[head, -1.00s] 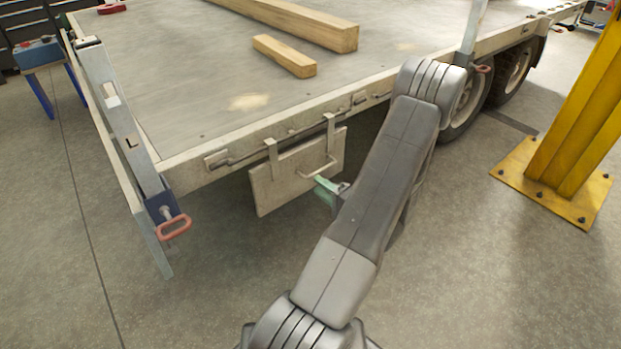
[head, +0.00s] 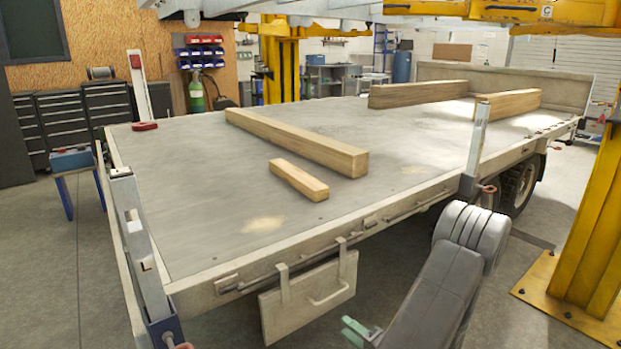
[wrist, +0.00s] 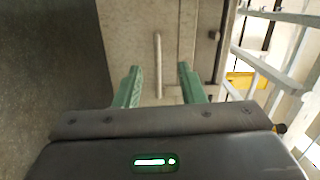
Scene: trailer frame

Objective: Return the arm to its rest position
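My gripper (wrist: 158,72) is open, with its two green fingers apart and nothing held between them. In the head view, my gripper (head: 356,329) is at the bottom edge, below and right of the hanging panel's handle and apart from it. My arm (head: 447,285) rises from the bottom edge to a bent joint at right, and hides part of the gripper. The pale panel (head: 285,322) hangs by two hooks from the trailer's front edge. In the wrist view, its bar handle (wrist: 158,55) appears between the fingers; the distance is hard to tell.
The trailer bed (head: 215,185) fills the middle, with a short wooden block (head: 298,180) and longer beams (head: 290,140) on it. Upright posts stand at the left corner (head: 143,260) and right (head: 477,140). A yellow column (head: 600,230) stands at right. Floor is clear at lower left.

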